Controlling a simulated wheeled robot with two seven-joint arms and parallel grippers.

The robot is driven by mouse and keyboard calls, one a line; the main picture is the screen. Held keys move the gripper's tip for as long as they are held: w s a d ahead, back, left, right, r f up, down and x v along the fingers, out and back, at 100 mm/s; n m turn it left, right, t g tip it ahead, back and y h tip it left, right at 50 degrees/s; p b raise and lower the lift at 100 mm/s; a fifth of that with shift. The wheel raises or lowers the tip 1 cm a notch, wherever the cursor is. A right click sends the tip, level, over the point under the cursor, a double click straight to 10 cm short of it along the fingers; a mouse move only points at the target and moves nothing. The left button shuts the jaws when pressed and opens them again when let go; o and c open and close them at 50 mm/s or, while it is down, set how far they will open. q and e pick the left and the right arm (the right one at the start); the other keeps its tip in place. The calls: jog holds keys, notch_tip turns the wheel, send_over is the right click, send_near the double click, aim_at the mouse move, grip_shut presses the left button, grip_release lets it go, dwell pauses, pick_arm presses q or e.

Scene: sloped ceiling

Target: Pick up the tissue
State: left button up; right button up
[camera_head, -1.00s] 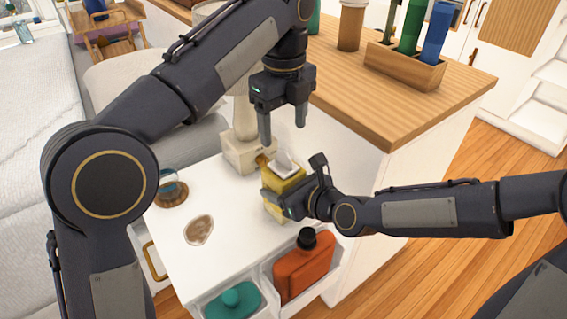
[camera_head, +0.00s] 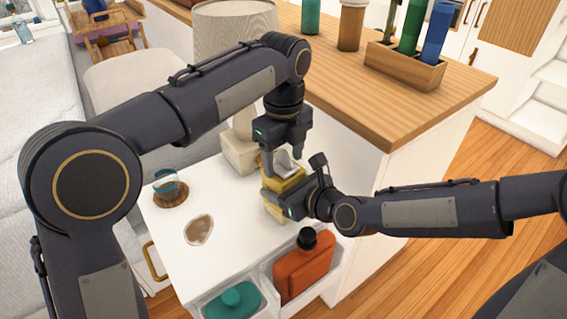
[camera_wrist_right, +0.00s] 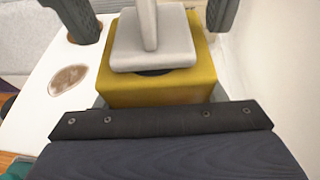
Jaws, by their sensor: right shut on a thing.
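A yellow tissue box (camera_head: 272,207) stands on the white bedside top. A pale tissue (camera_head: 286,162) sticks up from its opening. In the right wrist view the tissue (camera_wrist_right: 152,48) rises above the box (camera_wrist_right: 150,93). My right gripper (camera_head: 283,200) is shut on the box from the right side. My left gripper (camera_head: 284,163) points down over the box, its fingers apart on either side of the tissue. In the right wrist view, dark fingers stand left and right of the tissue with gaps. The left fingers partly hide the tissue in the head view.
A lamp (camera_head: 236,28) stands behind my left arm. A glass on a wooden coaster (camera_head: 172,197) and a brown oval (camera_head: 199,230) lie on the white top. An open drawer in front holds an orange bottle (camera_head: 304,268) and a teal item (camera_head: 234,300). A wooden counter (camera_head: 420,90) rises behind.

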pick_arm(q)
jog(key=c, duration=0.8)
jog(key=shift+c, duration=0.2)
jog(key=shift+r, duration=0.1)
notch_tip(320, 180, up, 10)
jog(key=shift+f, duration=0.1)
pick_arm(e)
jog(key=o, duration=1.1)
jog(key=shift+o, duration=0.2)
jog(key=v, duration=0.7)
jog(key=shift+d, duration=0.15)
